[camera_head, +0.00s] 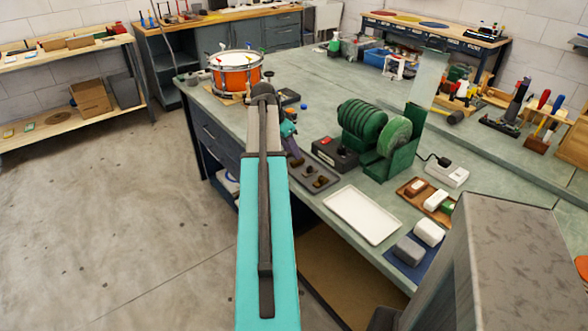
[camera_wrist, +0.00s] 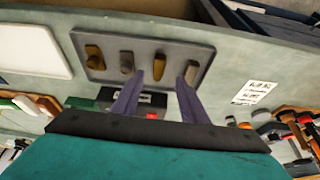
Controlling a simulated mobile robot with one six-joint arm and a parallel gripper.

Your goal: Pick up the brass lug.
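A grey tray (camera_wrist: 143,42) on the bench holds several small lugs in a row. In the wrist view the leftmost lug (camera_wrist: 93,53) looks golden-brown, the second lug (camera_wrist: 127,63) dark brown, the third lug (camera_wrist: 159,66) brown, and the right lug (camera_wrist: 191,73) greyer. I cannot tell for certain which is brass. My gripper (camera_wrist: 160,77) is open and empty, its two fingers pointing at the tray, with the third lug seen between the fingertips. In the head view the tray (camera_head: 327,186) is partly hidden by my arm.
A white tray (camera_head: 362,214) lies beside the lug tray. A black box with a red button (camera_head: 335,153) and a green grinder-like machine (camera_head: 392,140) stand behind it. An orange drum (camera_head: 236,76) is at the bench's far end. A printed card (camera_wrist: 254,93) lies to the right in the wrist view.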

